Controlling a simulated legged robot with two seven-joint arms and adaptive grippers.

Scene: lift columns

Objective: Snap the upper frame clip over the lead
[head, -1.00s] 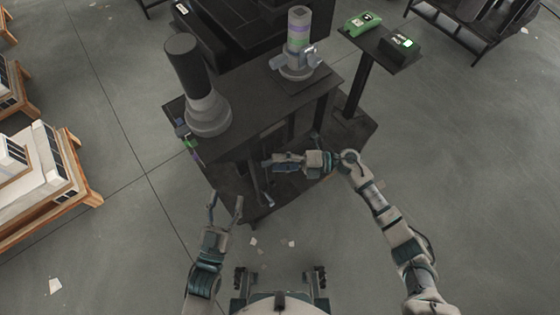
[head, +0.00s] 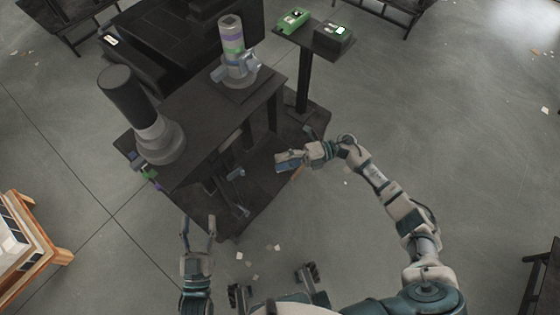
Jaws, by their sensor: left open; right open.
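A dark workstation (head: 205,100) bears a black column (head: 125,95) on a grey base and a pale column (head: 231,38) with coloured bands. Below its top, small grey-blue fittings (head: 236,174) sit on the front frame. I cannot tell which part is the upper frame clip or the lead. Small purple and green pieces (head: 148,172) show at the left edge of the top. My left gripper (head: 198,222) is open and empty, in front of the workstation's left corner. My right gripper (head: 280,161) is open, right of the frame fittings and apart from them.
A stand (head: 318,40) with two green devices is behind on the right. A wooden-framed pallet (head: 40,245) is at the left edge. Pale scraps (head: 255,262) lie on the floor in front of the workstation. The floor at right is largely clear.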

